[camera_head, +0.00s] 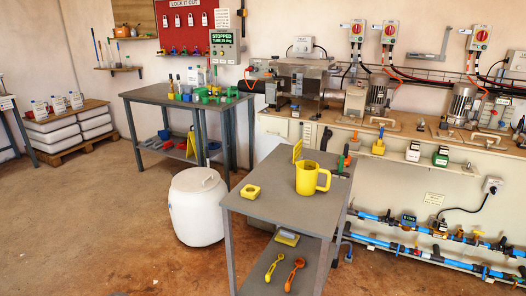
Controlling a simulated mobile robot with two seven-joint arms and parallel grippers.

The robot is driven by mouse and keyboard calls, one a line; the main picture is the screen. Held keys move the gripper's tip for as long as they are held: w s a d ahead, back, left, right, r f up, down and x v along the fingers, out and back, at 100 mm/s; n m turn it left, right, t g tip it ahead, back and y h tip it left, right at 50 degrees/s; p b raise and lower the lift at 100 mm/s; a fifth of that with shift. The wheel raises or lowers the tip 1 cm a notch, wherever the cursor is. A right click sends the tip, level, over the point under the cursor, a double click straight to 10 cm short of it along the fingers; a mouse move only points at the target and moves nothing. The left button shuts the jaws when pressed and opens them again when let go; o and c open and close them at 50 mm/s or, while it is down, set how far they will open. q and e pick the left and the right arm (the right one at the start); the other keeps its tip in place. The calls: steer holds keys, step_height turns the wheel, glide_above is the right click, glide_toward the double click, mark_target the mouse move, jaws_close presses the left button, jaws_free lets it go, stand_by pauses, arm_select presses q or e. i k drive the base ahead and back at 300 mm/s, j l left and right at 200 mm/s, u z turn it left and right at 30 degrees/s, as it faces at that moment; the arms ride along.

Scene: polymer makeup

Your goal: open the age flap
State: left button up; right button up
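Neither of my grippers shows in the head view. I cannot pick out a flap marked "age" for certain; the small labels are too small to read. Candidates are not clear among the steel machine (300,82) on the long bench and the white box-like bench front (395,185). A small grey device with a green display stands on the wall above the dark table, as a sign (222,38) reading "STOPPED".
Blue pipes (380,216) run low at right.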

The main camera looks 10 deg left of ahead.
mark_target(449, 135)
steer(key=i+l+u, duration=0.15)
steer(key=l+u, duration=0.2)
steer(key=i+l+u, duration=0.1)
steer(key=l+u, duration=0.2)
steer(key=i+l+u, duration=0.15)
steer(key=l, duration=0.2)
steer(key=l+u, duration=0.1)
steer(key=l, duration=0.25)
steer(key=i+l, duration=0.1)
steer(key=l, duration=0.35)
steer(key=i+l+u, duration=0.1)
steer(key=l, duration=0.85)
steer(key=l+z, duration=0.2)
steer(key=z, duration=0.3)
steer(key=i+l+z, duration=0.15)
steer(key=z, duration=0.3)
steer(key=i+l+z, duration=0.5)
steer(key=i+l, duration=0.55)
steer(key=k+l+z, duration=0.05)
steer(key=l, duration=0.05)
